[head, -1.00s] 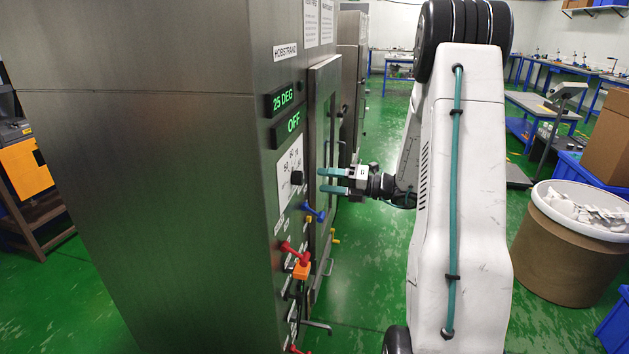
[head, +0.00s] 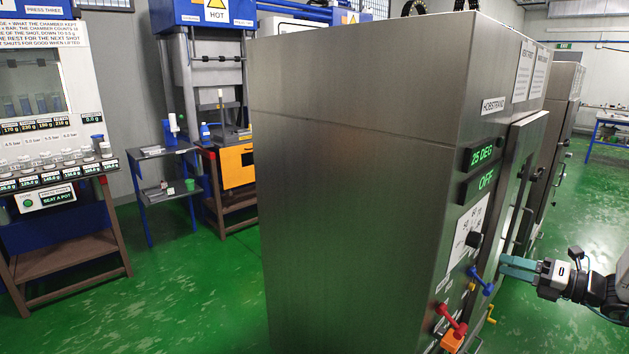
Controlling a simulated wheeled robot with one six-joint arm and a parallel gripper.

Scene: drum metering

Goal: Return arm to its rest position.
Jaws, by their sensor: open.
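My gripper (head: 519,268) is at the right edge of the head view, with its teal fingers pointing left towards the front of a tall grey steel cabinet (head: 350,200). The fingers are open with nothing seen between them. They are near the cabinet's door and the blue-handled lever (head: 482,281); whether they touch anything I cannot tell. Only the wrist end of my arm (head: 592,287) shows; the rest is cut off by the right edge.
A press (head: 215,60), small blue stand (head: 165,190) and dosing bench (head: 60,240) stand left. Green floor (head: 185,290) is clear between.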

